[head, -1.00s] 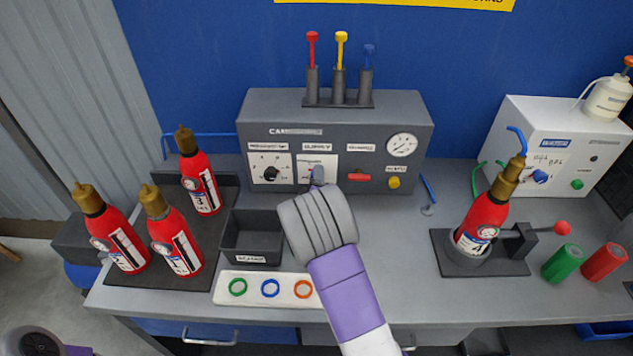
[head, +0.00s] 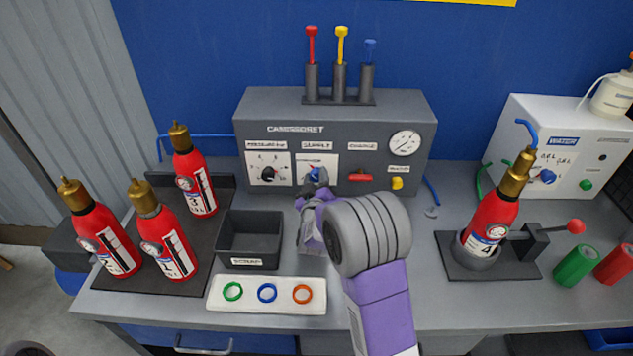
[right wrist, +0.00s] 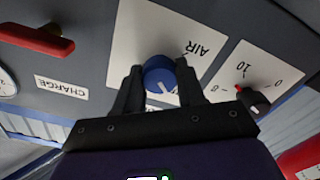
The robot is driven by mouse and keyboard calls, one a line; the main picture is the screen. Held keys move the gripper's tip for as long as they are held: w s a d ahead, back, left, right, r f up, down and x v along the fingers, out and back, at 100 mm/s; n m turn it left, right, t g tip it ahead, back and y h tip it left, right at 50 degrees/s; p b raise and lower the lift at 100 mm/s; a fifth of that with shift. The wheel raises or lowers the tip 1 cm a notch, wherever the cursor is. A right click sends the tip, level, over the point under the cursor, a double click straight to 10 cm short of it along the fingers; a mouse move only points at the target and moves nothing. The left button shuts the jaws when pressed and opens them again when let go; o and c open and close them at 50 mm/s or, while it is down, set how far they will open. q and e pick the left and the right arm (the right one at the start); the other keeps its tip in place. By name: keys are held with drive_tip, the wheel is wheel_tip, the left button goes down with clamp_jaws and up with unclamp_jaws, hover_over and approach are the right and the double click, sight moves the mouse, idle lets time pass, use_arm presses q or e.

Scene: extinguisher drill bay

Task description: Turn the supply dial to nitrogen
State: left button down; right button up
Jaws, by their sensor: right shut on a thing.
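The supply dial (head: 315,175) is a blue knob on a white plate under the SUPPLY label on the grey cabinet front. In the right wrist view the blue dial (right wrist: 160,78) sits between my two fingers and bears a white mark. The word AIR shows on its plate; no nitrogen label is readable, and part of the plate is hidden by the fingers. My right gripper (head: 316,186) is shut on the dial, reaching it from the front. My left gripper is not in view.
The pressure knob (head: 268,174) is left of the dial, the red charge handle (head: 361,178) right. A dark bin (head: 250,226) and ring tray (head: 215,296) lie in front. Red extinguishers stand left; another (head: 488,212) stands in a holder at right.

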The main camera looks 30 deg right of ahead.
drive_tip(key=shift+r, duration=0.15)
idle(0.4)
drive_tip(key=o, duration=1)
drive_tip(key=shift+a, duration=0.1)
drive_tip(key=shift+c, duration=0.2)
drive_tip(key=shift+o, duration=0.5)
drive_tip(key=p+v, duration=0.1)
drive_tip(key=v, duration=0.6)
drive_tip(key=shift+s, duration=0.25)
drive_tip(key=shift+a, duration=0.1)
